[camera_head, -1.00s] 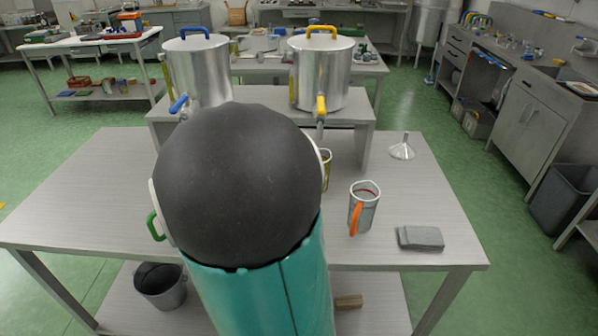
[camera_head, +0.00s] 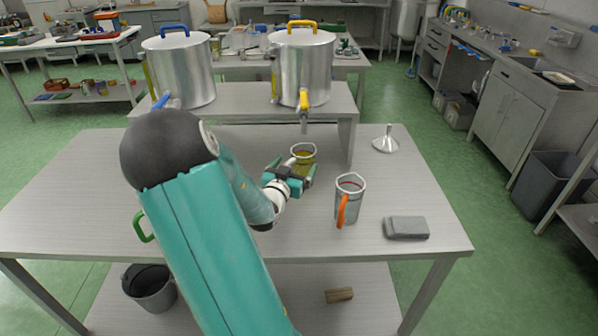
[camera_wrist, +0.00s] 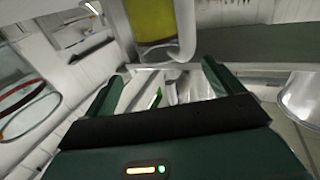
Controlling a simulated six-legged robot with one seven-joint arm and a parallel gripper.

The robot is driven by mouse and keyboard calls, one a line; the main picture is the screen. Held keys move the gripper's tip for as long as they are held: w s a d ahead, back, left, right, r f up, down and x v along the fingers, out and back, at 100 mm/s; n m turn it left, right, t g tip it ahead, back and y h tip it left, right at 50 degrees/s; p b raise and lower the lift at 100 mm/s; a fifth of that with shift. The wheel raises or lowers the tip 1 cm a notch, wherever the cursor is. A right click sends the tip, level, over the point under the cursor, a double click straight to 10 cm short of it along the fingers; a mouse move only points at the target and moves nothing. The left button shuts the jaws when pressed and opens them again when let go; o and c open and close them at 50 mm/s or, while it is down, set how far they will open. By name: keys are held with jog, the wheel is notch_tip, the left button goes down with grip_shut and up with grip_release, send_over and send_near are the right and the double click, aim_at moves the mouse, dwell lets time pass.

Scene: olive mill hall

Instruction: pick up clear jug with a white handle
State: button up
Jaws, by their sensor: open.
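The clear jug with a white handle (camera_wrist: 150,24) shows at the top of the wrist view, with yellow-green liquid inside; its pale handle (camera_wrist: 188,30) is on its right side. In the head view the jug (camera_head: 303,150) stands on the table in front of the raised shelf, its lower part hidden by my gripper. My gripper (camera_head: 305,178) is open beside the jug, on its near side. In the wrist view the jug is beyond my spread fingers (camera_wrist: 163,85), with nothing visibly held between them.
A jug with an orange handle (camera_head: 350,200) stands right of my gripper, near a grey block (camera_head: 406,228) and a funnel (camera_head: 385,140). A green handle (camera_head: 143,226) shows left of my arm. Two steel pots (camera_head: 303,70) with taps stand on the shelf behind.

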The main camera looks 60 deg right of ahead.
aim_at(299, 158)
jog(key=shift+w+d+f, duration=0.1)
jog(key=shift+w+d, duration=0.15)
jog(key=shift+d, duration=1.1)
jog(key=shift+w+d+f, duration=0.1)
jog(key=shift+w+d, duration=0.1)
jog(key=shift+d, duration=1.1)
jog(key=c, duration=1.8)
jog(key=shift+r, duration=0.1)
jog(key=shift+c, duration=0.9)
jog(key=shift+r, duration=0.2)
